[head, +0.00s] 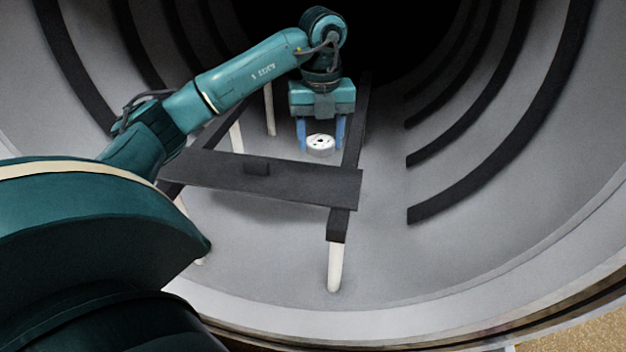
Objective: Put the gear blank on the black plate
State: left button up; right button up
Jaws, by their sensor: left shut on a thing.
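The gear blank (320,151) is a small pale disc with dark holes in its top face. My left gripper (320,142) points down with its blue fingers on either side of the disc and is shut on it. The black plate (308,184) is a dark flat strip lying across two dark rails, nearer to the camera than the disc. The gripper and disc appear beyond the plate's far edge, close to the right rail. The height of the disc above the rails is hard to tell. My right gripper is not in view.
The right rail (352,140) runs front to back on white posts (335,268). The curved grey furnace wall (480,215) with dark ribs surrounds everything. The plate's right part is bare.

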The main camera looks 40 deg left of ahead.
aim_at(313, 181)
pick_arm(q)
jog(key=n, duration=0.1)
jog(key=a+n, duration=0.1)
jog(key=n, duration=0.1)
jog(key=a+n, duration=0.1)
jog(key=shift+w+r, duration=0.2)
jog(key=shift+r, duration=0.1)
jog(key=shift+a+f+n, duration=0.1)
jog(key=shift+n, duration=0.3)
notch_tip(313, 181, down, 10)
jog(key=shift+r+p, duration=0.1)
jog(key=shift+p, duration=0.55)
jog(key=o, duration=1.2)
jog(key=shift+f, duration=0.2)
jog(key=shift+o, duration=0.2)
jog(key=shift+r, duration=0.1)
